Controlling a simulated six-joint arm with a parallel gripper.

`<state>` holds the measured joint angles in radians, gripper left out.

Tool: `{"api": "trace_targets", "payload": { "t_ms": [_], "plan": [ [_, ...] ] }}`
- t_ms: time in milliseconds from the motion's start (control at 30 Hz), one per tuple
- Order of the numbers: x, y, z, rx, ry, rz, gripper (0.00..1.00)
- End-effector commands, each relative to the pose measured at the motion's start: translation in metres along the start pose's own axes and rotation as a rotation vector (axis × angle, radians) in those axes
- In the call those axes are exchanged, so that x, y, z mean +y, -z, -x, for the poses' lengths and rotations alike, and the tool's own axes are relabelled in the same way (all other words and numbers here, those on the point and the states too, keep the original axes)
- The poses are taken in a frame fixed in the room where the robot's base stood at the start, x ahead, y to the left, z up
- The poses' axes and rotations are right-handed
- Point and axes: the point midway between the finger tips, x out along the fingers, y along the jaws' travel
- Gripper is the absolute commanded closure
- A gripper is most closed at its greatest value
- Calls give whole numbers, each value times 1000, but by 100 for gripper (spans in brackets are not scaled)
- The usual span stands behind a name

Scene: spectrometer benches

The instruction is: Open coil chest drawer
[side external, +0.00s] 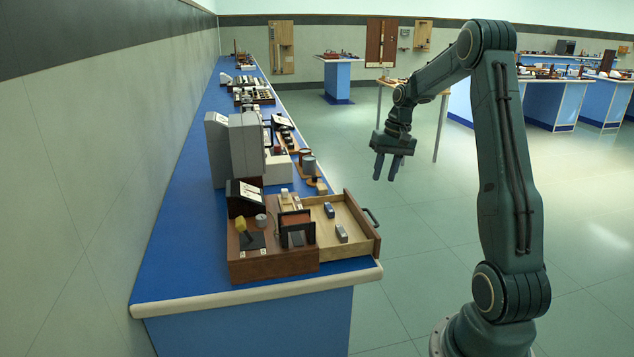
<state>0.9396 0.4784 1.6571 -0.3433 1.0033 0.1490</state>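The coil chest (270,270) is a brown wooden box near the front end of the blue bench. Its drawer (338,222) is pulled out to the right, showing a light wood inside with two small grey blocks in it. A dark handle (372,217) is on the drawer's brown front (362,222). My gripper (388,178) is in the air over the floor, beyond and above the handle and apart from it. Its fingers point down with a gap between them, and nothing shows between them.
The blue bench (165,255) runs along the left wall. Grey instrument boxes (245,145) stand behind the chest, with several small devices farther back. The chest top carries a yellow-topped piece (241,226) and a dark frame.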

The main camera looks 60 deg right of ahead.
Motion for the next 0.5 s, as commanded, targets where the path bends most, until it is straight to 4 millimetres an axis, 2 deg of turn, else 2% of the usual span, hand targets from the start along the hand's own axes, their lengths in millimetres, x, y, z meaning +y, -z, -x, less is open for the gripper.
{"api": "trace_targets", "payload": {
  "t_ms": [200,500],
  "plan": [
    [0,0,18,0,0,-1,69],
    [0,0,21,-1,0,0,69]
  ]
}}
